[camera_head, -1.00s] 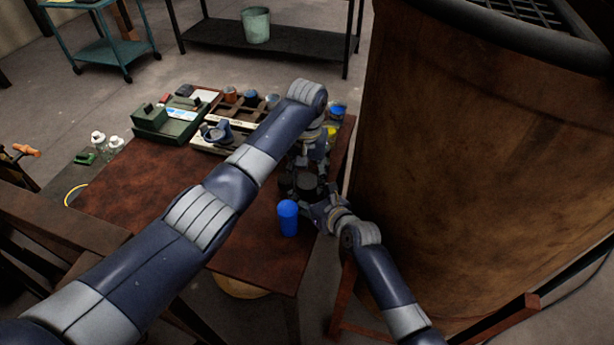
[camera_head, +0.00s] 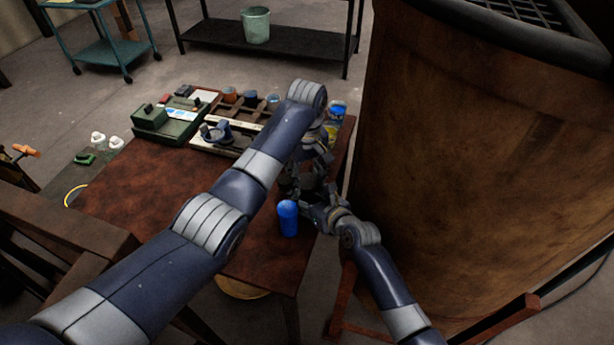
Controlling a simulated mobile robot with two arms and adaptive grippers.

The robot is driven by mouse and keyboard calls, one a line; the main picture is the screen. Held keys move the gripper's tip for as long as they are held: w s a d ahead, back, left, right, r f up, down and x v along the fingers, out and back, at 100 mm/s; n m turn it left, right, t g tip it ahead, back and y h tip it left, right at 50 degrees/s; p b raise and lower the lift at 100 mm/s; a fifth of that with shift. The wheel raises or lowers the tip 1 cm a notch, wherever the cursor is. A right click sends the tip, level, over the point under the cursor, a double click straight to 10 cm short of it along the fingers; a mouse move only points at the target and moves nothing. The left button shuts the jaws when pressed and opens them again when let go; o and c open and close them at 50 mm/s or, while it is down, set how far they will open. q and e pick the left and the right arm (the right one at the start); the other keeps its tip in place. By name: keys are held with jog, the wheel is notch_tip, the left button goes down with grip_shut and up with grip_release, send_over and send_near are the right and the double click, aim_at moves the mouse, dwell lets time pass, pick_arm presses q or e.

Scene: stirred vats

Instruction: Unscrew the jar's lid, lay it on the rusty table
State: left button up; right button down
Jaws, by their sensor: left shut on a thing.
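My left gripper (camera_head: 308,172) points down over the right part of the rusty table (camera_head: 245,235), below the bent wrist of my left arm. It is shut on what seems to be the jar's lid, which the fingers hide. The jar is mostly hidden between the two grippers, and only dark shapes show there. My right gripper (camera_head: 313,201) comes in from the lower right, close under the left one at the jar's place. Its fingers are too dark and overlapped to tell whether they are open or shut.
A blue cup (camera_head: 288,219) stands just in front of the grippers. A green case (camera_head: 172,122), a brown tray and small containers fill the table's back. A large rusty vat (camera_head: 480,160) rises close on the right. The table's left-middle is clear.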

aim_at(307, 181)
pick_arm(q)
jog(key=shift+r, duration=0.15)
jog(key=shift+r, duration=0.95)
jog(key=shift+r, duration=2)
pick_arm(e)
jog(key=c, duration=0.6)
grip_release()
